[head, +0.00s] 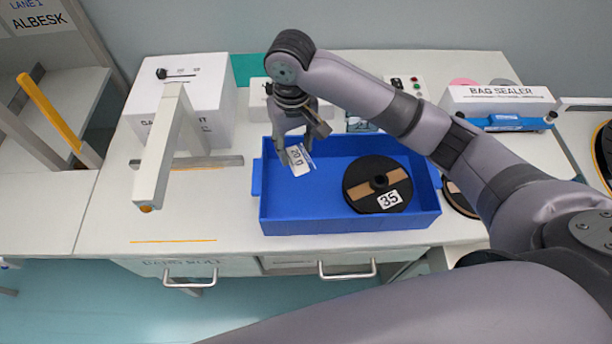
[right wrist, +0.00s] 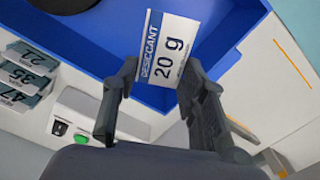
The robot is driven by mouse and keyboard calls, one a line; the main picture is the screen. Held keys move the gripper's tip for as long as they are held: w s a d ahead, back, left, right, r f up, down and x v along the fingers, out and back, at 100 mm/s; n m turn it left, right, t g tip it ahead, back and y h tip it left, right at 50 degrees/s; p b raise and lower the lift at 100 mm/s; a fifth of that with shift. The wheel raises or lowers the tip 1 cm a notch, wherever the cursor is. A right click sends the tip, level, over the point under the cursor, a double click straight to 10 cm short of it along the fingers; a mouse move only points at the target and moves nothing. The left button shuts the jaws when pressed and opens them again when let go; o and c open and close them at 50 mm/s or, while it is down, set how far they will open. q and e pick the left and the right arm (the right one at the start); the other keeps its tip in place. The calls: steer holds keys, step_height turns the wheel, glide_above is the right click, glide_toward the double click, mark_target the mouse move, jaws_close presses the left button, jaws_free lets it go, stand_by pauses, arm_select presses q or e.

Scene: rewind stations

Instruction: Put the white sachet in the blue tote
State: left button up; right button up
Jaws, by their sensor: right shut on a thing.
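The white sachet (head: 299,160), printed "20 g", is in my right gripper (head: 295,156), which is shut on it. In the right wrist view the sachet (right wrist: 164,48) reads "DESICCANT 20 g" and sits between the fingertips of the right gripper (right wrist: 157,75). The blue tote (head: 290,212) stands on the bench, and the gripper holds the sachet over its left part. The tote also shows behind the sachet in the right wrist view (right wrist: 112,35). I cannot tell the sachet's exact height above the tote floor. My left gripper is not in view.
A black reel (head: 366,172) labelled 35 lies in the right part of the tote. A white post-like device (head: 165,150) stands left of the tote. A bag sealer (head: 498,101) is at the back right. The tote's left half floor looks clear.

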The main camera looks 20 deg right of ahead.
glide_above(297, 187)
step_height(297, 187, down, 7)
step_height(297, 187, down, 3)
steer(key=shift+f+p, duration=0.1)
steer(key=shift+p, duration=0.35)
steer(key=shift+f, duration=0.3)
step_height(297, 187, down, 3)
steer(key=shift+r, duration=0.2)
steer(key=shift+f, duration=0.65)
steer(key=o, duration=0.8)
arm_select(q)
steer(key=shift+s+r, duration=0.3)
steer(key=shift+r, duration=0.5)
arm_select(e)
steer(key=shift+o, duration=0.2)
